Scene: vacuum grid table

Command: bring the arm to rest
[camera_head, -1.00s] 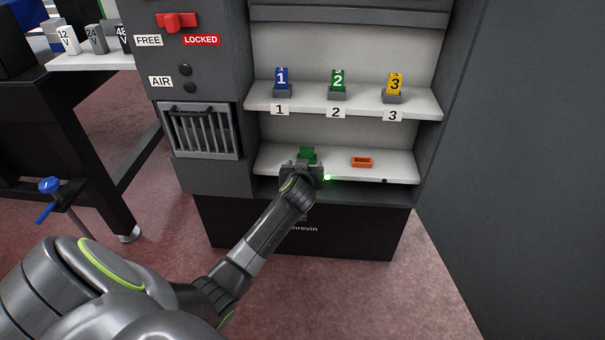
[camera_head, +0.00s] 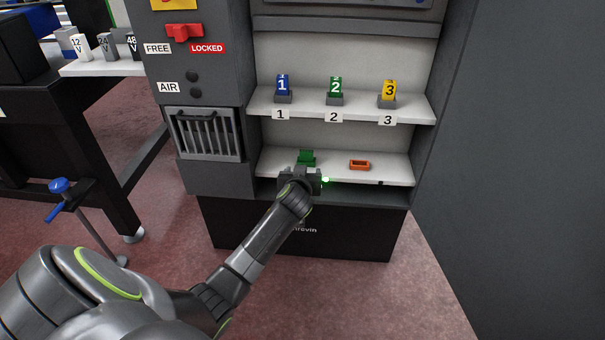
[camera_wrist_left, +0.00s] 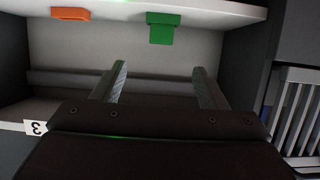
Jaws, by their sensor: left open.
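My left gripper (camera_head: 300,178) is at the front edge of the lower shelf (camera_head: 400,167) of the grey cabinet. In the left wrist view the two fingers of my left gripper (camera_wrist_left: 159,70) stand apart with nothing between them. A green piece (camera_head: 306,157) sits on the lower shelf just beyond the gripper; it also shows in the wrist view (camera_wrist_left: 161,32), clear of the fingers. My left arm reaches in from the lower left of the head view. My right gripper is not in view.
An orange tray (camera_head: 359,165) lies on the lower shelf to the right. Blue (camera_head: 283,85), green (camera_head: 335,86) and yellow (camera_head: 389,89) numbered blocks stand on the upper shelf (camera_head: 310,106). A dark table (camera_head: 105,140) stands at left. Floor before the cabinet is clear.

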